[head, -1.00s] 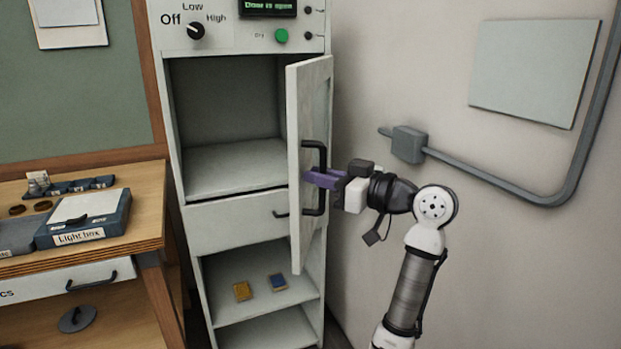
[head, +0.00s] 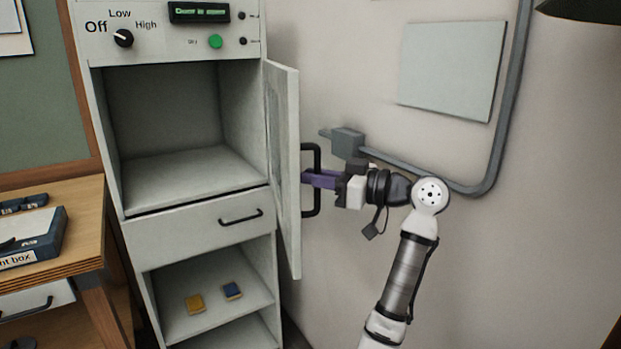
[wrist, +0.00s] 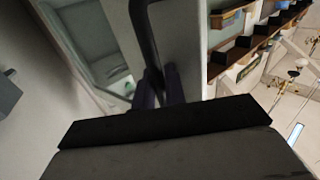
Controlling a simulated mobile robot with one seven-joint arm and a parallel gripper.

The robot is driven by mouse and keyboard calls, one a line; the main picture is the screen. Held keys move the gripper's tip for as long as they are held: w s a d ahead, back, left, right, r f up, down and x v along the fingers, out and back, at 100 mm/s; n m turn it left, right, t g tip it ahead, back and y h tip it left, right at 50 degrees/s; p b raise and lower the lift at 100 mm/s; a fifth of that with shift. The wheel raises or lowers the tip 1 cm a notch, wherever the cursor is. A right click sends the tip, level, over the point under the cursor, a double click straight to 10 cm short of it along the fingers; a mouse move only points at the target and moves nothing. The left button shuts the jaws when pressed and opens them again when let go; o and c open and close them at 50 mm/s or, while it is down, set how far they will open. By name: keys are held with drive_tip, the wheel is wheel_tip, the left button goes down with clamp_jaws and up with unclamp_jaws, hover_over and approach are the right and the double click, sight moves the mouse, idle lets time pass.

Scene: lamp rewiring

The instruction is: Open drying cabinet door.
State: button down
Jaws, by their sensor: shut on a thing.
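The drying cabinet (head: 185,230) is tall and pale grey-white, on the left of the head view. Its upper door (head: 287,165) is hinged on the right and stands wide open, swung out from the front. The upper compartment (head: 165,125) is exposed and looks empty. A black bar handle (head: 317,180) is on the door's outer face. My gripper (head: 312,179) has purple fingers and is shut on the handle at its middle. In the wrist view the handle (wrist: 146,40) runs down between the fingers (wrist: 160,90).
A drawer with a black handle (head: 241,217) sits below the compartment, and an open shelf holds a yellow block (head: 195,303) and a blue block (head: 232,290). A wooden bench (head: 70,235) is at left. A wall conduit (head: 425,178) runs behind my arm.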

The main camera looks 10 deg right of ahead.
drive_tip(key=c, duration=1.6)
unclamp_jaws()
drive_tip(key=shift+d, duration=0.1)
drive_tip(key=shift+o, duration=0.2)
drive_tip(key=shift+s, duration=0.1)
drive_tip(key=b+v, duration=0.3)
drive_tip(key=v, duration=1)
drive_tip(key=shift+s+d, duration=0.25)
drive_tip(key=shift+d, duration=0.05)
